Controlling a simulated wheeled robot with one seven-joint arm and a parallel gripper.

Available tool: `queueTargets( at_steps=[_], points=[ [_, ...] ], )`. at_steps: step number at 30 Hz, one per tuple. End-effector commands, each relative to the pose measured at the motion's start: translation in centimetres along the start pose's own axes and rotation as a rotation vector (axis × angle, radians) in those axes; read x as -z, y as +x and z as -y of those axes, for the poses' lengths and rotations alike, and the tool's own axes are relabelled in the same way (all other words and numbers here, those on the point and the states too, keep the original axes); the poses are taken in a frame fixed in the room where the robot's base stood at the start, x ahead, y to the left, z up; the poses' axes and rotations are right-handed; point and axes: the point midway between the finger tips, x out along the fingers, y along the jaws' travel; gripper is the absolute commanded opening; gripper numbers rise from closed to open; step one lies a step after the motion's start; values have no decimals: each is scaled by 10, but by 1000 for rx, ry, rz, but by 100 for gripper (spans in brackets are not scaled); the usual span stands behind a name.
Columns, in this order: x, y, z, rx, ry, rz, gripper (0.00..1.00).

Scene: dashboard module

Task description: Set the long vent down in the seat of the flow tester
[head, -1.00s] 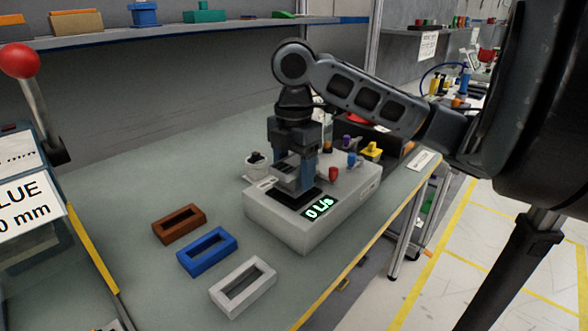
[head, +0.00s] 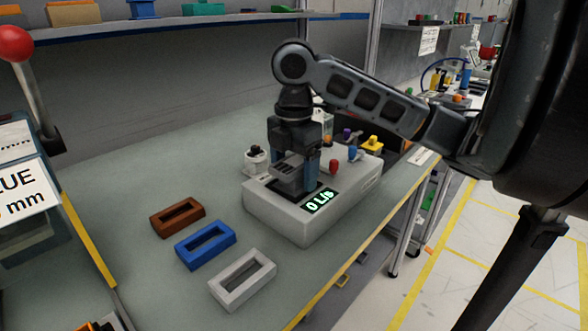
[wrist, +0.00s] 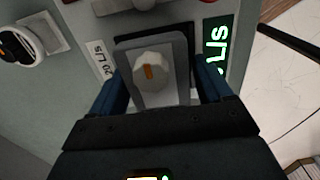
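The flow tester (head: 290,222) is a pale grey box on the bench with a green "0 L/s" display (head: 321,200) and a black-framed seat (head: 284,196) in its top. The grey slatted long vent (head: 286,173) is between the blue fingers of my gripper (head: 293,178), low over this seat. In the wrist view the vent (wrist: 180,68) shows a white knob with an orange mark between the fingertips (wrist: 160,88), and the seat's black frame (wrist: 190,32) shows around its far end. My gripper looks shut on it. Whether the vent touches the seat bottom is hidden.
Brown (head: 177,217), blue (head: 205,245) and white (head: 242,279) hollow frames lie left of the tester. Red (head: 333,166), blue and yellow (head: 371,145) parts stand at its back right. A white round part (head: 256,160) stands behind. The bench's front left is mostly clear.

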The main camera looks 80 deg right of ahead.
Motion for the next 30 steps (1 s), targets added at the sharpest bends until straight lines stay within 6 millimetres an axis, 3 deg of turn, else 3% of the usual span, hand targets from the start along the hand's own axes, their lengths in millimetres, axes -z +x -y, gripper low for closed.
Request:
queueTargets(
  at_steps=[4, 13, 24, 30],
  points=[
    [0, 0, 0, 0, 0, 0, 92],
    [0, -5, 0, -1, 0, 0, 92],
    [0, -60, 0, -1, 0, 3, 92],
    [0, -76, 0, 0, -1, 0, 92]
  ],
)
